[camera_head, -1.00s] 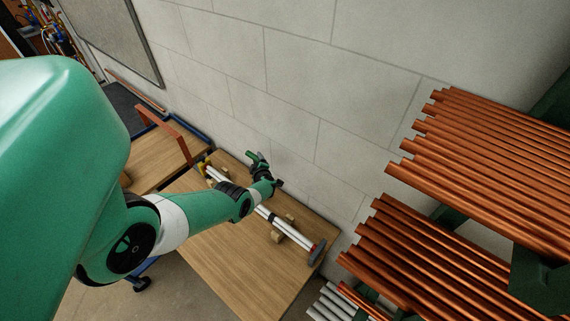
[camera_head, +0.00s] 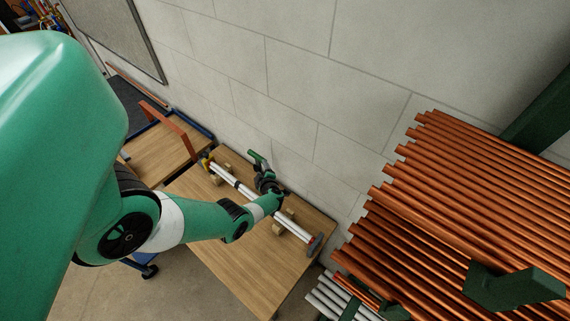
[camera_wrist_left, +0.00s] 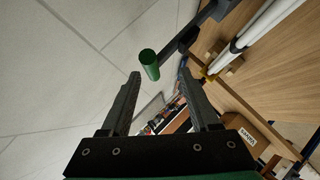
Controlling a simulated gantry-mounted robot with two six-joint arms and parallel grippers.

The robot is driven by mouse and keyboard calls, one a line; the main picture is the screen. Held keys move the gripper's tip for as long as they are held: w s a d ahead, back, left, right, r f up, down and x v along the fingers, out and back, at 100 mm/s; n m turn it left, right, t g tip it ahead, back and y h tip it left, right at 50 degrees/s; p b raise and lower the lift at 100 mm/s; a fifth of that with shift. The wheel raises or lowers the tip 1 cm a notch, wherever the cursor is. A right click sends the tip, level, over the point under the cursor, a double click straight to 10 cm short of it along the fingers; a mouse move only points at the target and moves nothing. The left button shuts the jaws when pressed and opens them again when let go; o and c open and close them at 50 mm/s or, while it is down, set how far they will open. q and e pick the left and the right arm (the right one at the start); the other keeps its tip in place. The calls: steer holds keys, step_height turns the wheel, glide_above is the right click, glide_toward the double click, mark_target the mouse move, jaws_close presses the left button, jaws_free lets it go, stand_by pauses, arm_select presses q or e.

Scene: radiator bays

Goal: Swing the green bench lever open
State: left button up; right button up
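The green lever grip (camera_head: 257,157) stands up at the wall side of the wooden bench (camera_head: 230,258). In the left wrist view the green grip (camera_wrist_left: 149,64) shows end-on, just past the fingertips and toward the left finger. I see clear space around it. My left gripper (camera_head: 268,182) is beside it over the back of the bench. In its wrist view the two fingers (camera_wrist_left: 159,77) are spread apart with nothing between them. The lever's lower part is largely hidden by the gripper in the head view. My right gripper is not in view.
White pipes (camera_head: 235,183) lie along the bench on wooden blocks, close under my left forearm. The block wall (camera_head: 300,90) is close behind the lever. Racks of copper pipes (camera_head: 480,190) fill the right side. The bench front is clear.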

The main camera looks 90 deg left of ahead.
arm_select(q)
steer(key=b+v, duration=0.1)
steer(key=v, duration=0.1)
steer(key=shift+d+r, duration=0.2)
steer(key=shift+d, duration=0.05)
stand_by(0.6)
